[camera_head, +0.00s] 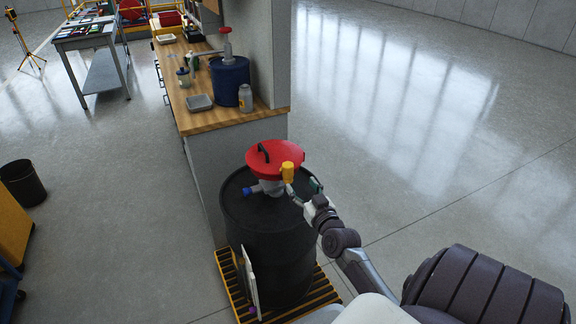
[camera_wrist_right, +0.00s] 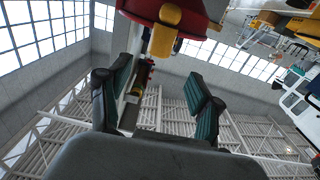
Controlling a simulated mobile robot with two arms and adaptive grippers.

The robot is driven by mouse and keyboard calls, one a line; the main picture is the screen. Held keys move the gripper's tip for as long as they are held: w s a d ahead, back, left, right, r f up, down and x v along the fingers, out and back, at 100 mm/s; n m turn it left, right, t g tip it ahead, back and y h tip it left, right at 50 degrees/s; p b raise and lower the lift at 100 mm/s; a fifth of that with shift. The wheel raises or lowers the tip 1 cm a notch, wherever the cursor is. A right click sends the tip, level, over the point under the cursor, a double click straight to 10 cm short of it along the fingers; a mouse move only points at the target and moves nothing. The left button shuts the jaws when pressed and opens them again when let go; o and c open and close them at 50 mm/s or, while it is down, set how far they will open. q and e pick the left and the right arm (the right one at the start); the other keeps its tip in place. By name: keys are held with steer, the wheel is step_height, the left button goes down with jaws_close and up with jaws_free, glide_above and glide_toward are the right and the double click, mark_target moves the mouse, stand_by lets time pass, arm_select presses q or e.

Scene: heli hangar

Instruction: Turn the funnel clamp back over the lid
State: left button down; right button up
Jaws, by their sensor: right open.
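The funnel with its red round lid (camera_head: 275,160) stands on top of a black drum (camera_head: 270,238). A black handle (camera_head: 263,152) shows on the lid. The yellow clamp (camera_head: 287,172) sits at the lid's right front edge. In the right wrist view the yellow clamp (camera_wrist_right: 170,16) and the red lid's underside (camera_wrist_right: 205,18) are at the top, beyond the fingers. My right gripper (camera_head: 302,190) is just right of and below the clamp. It is open, its two fingers (camera_wrist_right: 162,95) apart with nothing held between them. My left gripper is not in view.
The drum stands on a yellow-edged slatted pallet (camera_head: 325,289). Behind it is a wooden workbench (camera_head: 225,118) with a blue container (camera_head: 229,82), a jar (camera_head: 245,97) and a grey tray (camera_head: 199,102). A black bin (camera_head: 22,183) stands far left. The floor at right is clear.

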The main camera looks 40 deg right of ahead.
mark_target(290, 170)
steer(key=x, duration=0.9)
steer(key=shift+w+d, duration=0.1)
steer(key=shift+w, duration=0.2)
steer(key=shift+w+d+b, duration=0.15)
steer(key=shift+w+b, duration=0.15)
steer(key=shift+w, duration=0.1)
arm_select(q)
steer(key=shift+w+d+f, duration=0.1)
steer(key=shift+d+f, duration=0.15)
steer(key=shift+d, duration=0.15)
arm_select(e)
steer(key=c, duration=1.2)
steer(key=shift+o, duration=0.2)
steer(key=m+h+p, duration=0.1)
steer(key=p, duration=0.2)
steer(key=shift+r+g, duration=0.3)
steer(key=shift+r, duration=0.1)
steer(key=shift+f+h+p, duration=0.25)
steer(key=shift+h+p, duration=0.25)
steer(key=shift+p, duration=0.05)
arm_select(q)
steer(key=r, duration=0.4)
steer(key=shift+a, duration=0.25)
arm_select(e)
steer(key=shift+f+m+g, duration=0.15)
steer(key=shift+m+g, duration=0.15)
